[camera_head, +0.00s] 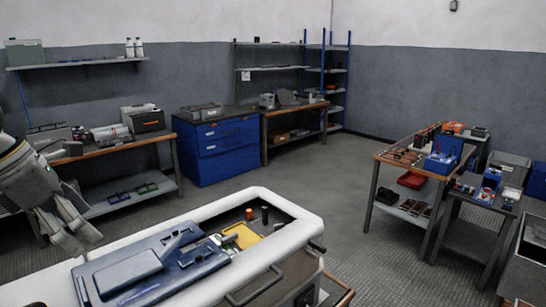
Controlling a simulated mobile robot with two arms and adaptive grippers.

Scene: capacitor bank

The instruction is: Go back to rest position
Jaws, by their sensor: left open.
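My left gripper (78,238) hangs at the left edge, fingers pointing down. It is open, with nothing between its fingers. It is to the left of a large white-rimmed case (262,197) in the foreground and appears apart from it. A dark blue panel (125,273) lies over the case's near left part. Inside the case's open part, a yellow block (241,236), an orange-topped part (249,213) and a black cylinder (265,214) show. My right gripper is not in view.
A workbench (120,146) with equipment stands behind my left gripper. A blue drawer cabinet (218,150) and shelving stand at the back. Tables with tools (398,157) and grey bins (507,168) are on the right. The middle floor (300,178) is clear.

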